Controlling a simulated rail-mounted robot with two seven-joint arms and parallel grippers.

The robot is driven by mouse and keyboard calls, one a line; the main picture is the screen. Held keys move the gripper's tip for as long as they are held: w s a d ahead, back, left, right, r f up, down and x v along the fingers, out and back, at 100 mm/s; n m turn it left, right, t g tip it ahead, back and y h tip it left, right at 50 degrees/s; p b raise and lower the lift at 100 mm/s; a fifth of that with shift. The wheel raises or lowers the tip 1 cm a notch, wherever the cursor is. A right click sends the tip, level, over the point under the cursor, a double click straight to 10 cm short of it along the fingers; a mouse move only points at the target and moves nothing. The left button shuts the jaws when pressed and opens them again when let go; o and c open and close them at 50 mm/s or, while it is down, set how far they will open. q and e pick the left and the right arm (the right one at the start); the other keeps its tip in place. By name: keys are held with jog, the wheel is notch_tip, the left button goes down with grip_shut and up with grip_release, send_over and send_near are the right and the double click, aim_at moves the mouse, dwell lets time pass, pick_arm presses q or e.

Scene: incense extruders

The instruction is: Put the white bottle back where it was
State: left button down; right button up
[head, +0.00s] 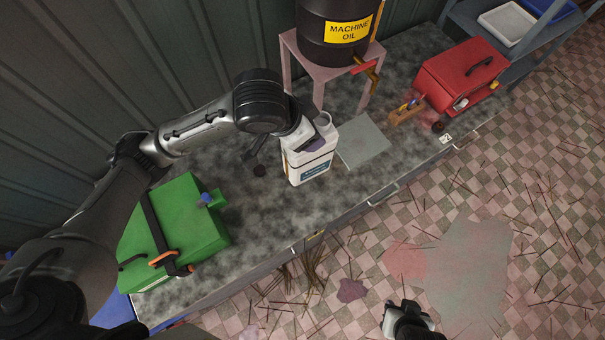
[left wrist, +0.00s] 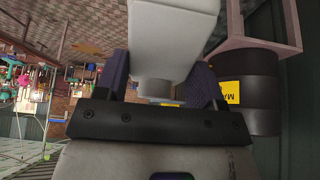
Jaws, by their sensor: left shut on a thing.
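The white bottle (head: 309,168) with a blue label is near the middle of the grey workbench in the head view, left of a flat grey plate (head: 364,141). My left gripper (head: 314,142) is shut on its upper part. In the left wrist view the white bottle (left wrist: 172,38) sits between the two purple fingers of my left gripper (left wrist: 160,84). The bottle looks about upright; I cannot tell whether its base touches the bench. My right gripper (head: 408,320) is low in the head view, over the floor and away from the bench; its fingers are unclear.
A black machine-oil drum (head: 338,38) stands on a pink stand (head: 297,55) behind the plate. A red toolbox (head: 462,72) is at the right, a green box (head: 174,229) at the left.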

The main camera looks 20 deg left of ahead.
pick_arm(q)
jog(key=s+d+f+m+g+h+b, duration=0.1)
jog(key=s+d+f+m+b, duration=0.15)
jog(key=f, duration=0.35)
jog(key=s+d+f+m+h+b, duration=0.1)
jog(key=d+f+b, duration=0.3)
jog(key=f, duration=0.3)
jog(key=w+a+f, duration=0.6)
jog(key=a+f, duration=0.3)
jog(key=f, duration=0.2)
jog(key=shift+w+p, duration=0.15)
jog(key=shift+p, duration=0.3)
jog(key=shift+f+m, duration=0.1)
jog(key=shift+m, duration=0.15)
jog(key=shift+c, duration=1.1)
grip_release()
jog(key=shift+f, duration=0.1)
jog(key=v, duration=1.2)
jog(key=shift+w+r, duration=0.2)
jog(key=shift+r, duration=0.1)
